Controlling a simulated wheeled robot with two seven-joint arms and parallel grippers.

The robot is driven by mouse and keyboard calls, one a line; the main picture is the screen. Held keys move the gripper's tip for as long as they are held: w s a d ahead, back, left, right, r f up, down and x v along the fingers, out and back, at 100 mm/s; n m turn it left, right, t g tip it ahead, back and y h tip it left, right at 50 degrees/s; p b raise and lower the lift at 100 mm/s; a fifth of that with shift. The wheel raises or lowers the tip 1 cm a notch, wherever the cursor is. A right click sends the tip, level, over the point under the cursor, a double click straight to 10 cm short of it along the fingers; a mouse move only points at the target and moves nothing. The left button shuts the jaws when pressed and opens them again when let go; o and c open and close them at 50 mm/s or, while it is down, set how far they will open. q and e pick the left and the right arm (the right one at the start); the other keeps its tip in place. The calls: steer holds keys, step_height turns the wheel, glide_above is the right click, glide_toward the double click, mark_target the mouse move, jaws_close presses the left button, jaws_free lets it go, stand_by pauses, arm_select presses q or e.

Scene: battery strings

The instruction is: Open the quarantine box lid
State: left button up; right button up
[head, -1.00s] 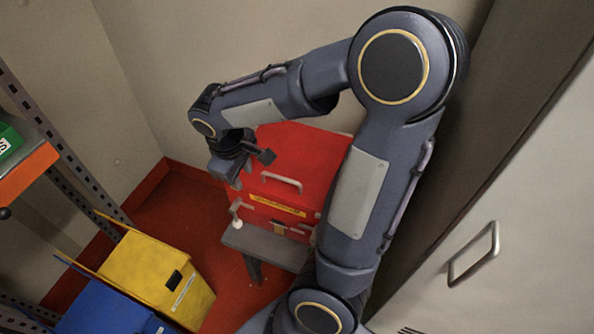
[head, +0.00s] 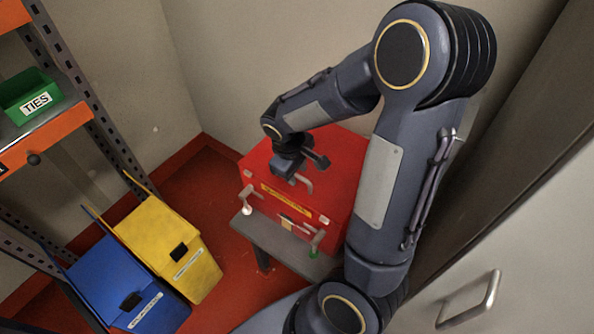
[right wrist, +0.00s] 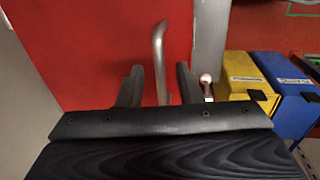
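The red quarantine box (head: 335,170) sits on a grey bench (head: 280,245) with its lid (head: 345,150) down. A yellow label strip (head: 285,200) runs along its front. The pale lid handle (head: 306,184) is partly hidden by my right gripper (head: 300,170), which is over the lid. In the right wrist view the handle (right wrist: 161,55) stands between the two fingers of my right gripper (right wrist: 159,85). The fingers are apart, with gaps on both sides of the handle. My left gripper is in neither view.
A front fitting with a white knob (head: 247,210) and another with a green end (head: 314,253) are at the box front. Yellow (head: 165,240) and blue (head: 120,280) bins stand left. A shelf with a green TIES bin (head: 30,97) is far left; a cabinet handle (head: 470,302) is right.

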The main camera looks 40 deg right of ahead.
steer(key=shift+f, duration=0.15)
jaws_close()
stand_by(0.4)
